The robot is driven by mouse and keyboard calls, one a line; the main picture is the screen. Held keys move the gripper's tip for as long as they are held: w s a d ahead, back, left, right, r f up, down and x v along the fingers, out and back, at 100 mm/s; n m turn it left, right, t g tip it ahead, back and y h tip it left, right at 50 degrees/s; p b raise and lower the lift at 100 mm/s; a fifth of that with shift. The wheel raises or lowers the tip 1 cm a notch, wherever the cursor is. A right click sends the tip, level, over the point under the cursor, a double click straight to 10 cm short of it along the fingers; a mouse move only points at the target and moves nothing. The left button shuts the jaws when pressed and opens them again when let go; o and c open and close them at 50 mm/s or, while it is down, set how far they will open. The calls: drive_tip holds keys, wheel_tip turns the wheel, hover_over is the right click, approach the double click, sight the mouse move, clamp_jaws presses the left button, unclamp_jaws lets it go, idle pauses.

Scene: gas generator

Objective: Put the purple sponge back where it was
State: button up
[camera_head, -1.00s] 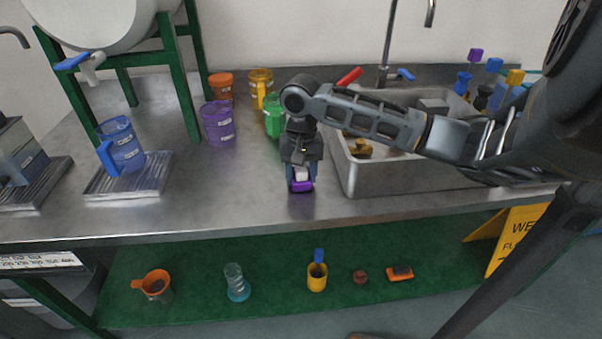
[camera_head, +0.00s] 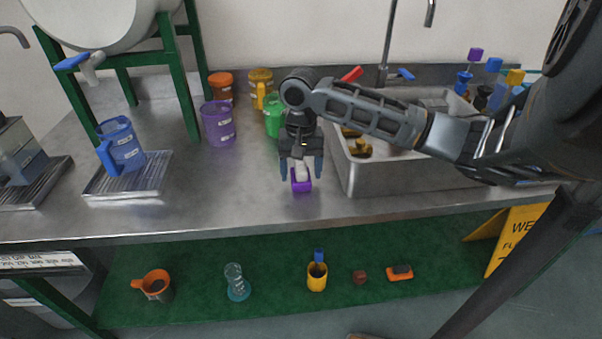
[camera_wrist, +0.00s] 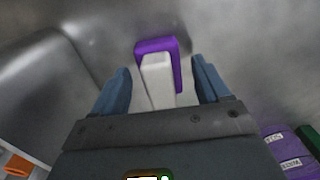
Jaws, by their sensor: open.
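The purple sponge (camera_head: 301,184), with a white part on it, rests on the steel counter left of the sink. It also shows in the wrist view (camera_wrist: 172,48), where its white part (camera_wrist: 157,78) points toward my gripper. My gripper (camera_head: 301,174) is open above and around the sponge, with a finger on each side. In the wrist view both fingers (camera_wrist: 160,82) stand clear of it, with a gap on each side.
The sink (camera_head: 400,177) is just right of my gripper. A purple jug (camera_head: 217,124) and a green cup (camera_head: 273,115) stand behind to the left. A blue jug (camera_head: 121,146) stands on a drip tray at left. The counter front is clear.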

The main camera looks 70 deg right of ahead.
sight(301, 166)
wheel_tip(301, 166, up, 11)
drive_tip(key=shift+f, duration=0.15)
drive_tip(key=w+a+r+n+t+y, duration=0.15)
drive_tip(key=w+a+t, duration=0.35)
drive_tip(key=w+a, duration=0.7)
drive_tip(key=w+a+r+n+t+y, duration=0.1)
drive_tip(key=w+a+n+t+y, duration=0.15)
drive_tip(key=w+a+t, duration=0.65)
drive_tip(key=w+a+m, duration=0.1)
drive_tip(key=w+a, duration=0.1)
drive_tip(key=a, duration=1)
drive_tip(key=s+a+f+h, duration=0.2)
drive_tip(key=s+a+f, duration=0.2)
drive_tip(key=s, duration=0.5)
drive_tip(key=s+a+f+h, duration=0.3)
drive_tip(key=s+a+f, duration=0.15)
drive_tip(key=s, duration=0.55)
drive_tip(key=s+d+r+n, duration=0.1)
drive_tip(key=s+d+n, duration=0.2)
drive_tip(key=s, duration=0.7)
drive_tip(key=s+d+r+n+y, duration=0.1)
drive_tip(key=s+d+r+n, duration=0.1)
drive_tip(key=s+n, duration=0.5)
drive_tip(key=s, duration=0.3)
drive_tip(key=shift+d+r+n+t, duration=0.15)
drive_tip(key=shift+d+n+t, duration=0.15)
drive_tip(key=shift+d+t, duration=0.1)
